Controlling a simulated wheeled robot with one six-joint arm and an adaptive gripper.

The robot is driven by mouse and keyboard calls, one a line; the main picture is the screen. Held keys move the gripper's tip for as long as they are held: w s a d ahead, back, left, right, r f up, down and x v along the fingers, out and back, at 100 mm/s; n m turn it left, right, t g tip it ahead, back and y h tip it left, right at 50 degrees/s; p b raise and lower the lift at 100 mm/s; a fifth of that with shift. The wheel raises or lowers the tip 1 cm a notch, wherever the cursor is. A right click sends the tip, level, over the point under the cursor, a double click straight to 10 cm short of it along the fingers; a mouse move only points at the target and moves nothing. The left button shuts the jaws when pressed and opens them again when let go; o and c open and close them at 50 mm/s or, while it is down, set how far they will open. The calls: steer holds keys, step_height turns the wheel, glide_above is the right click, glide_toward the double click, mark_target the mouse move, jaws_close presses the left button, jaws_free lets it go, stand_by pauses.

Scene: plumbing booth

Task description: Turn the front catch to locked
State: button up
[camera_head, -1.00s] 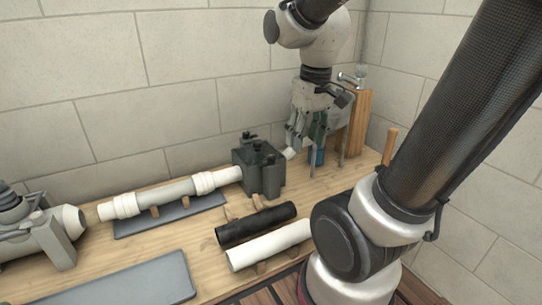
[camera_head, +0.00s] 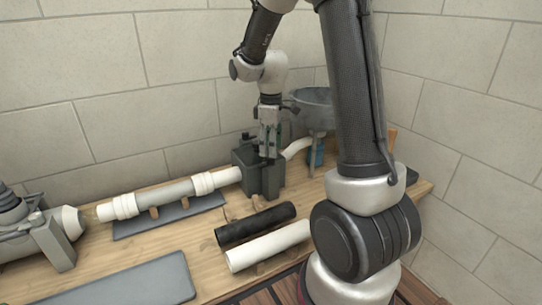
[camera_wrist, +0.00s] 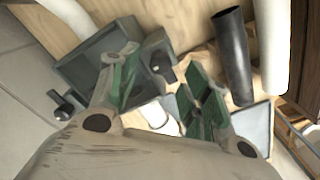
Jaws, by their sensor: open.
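A dark grey-green clamp box (camera_head: 243,172) stands on the bench around the end of a white pipe (camera_head: 170,194). In the wrist view, the box (camera_wrist: 80,72) has a black catch (camera_wrist: 163,69) on the side towards the loose pipes, which looks like the front catch. A second black catch (camera_wrist: 64,104) is on the opposite side. My gripper (camera_head: 267,154) points down over the box. In the wrist view, its open green-padded fingers (camera_wrist: 163,66) stand on either side of the front catch, with nothing held. Contact and the locked marking cannot be made out.
A black pipe (camera_head: 255,223) and a white pipe (camera_head: 268,247) lie in front of the box. A grey basin (camera_head: 314,100) stands behind to the right, with a blue item (camera_head: 317,152) below it. A grey plate (camera_head: 125,283) lies at the front left. Walls close in behind.

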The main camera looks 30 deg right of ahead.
mark_target(267, 162)
steer(key=shift+f, duration=1.95)
steer(key=shift+c, duration=0.2)
steer(key=c, duration=1)
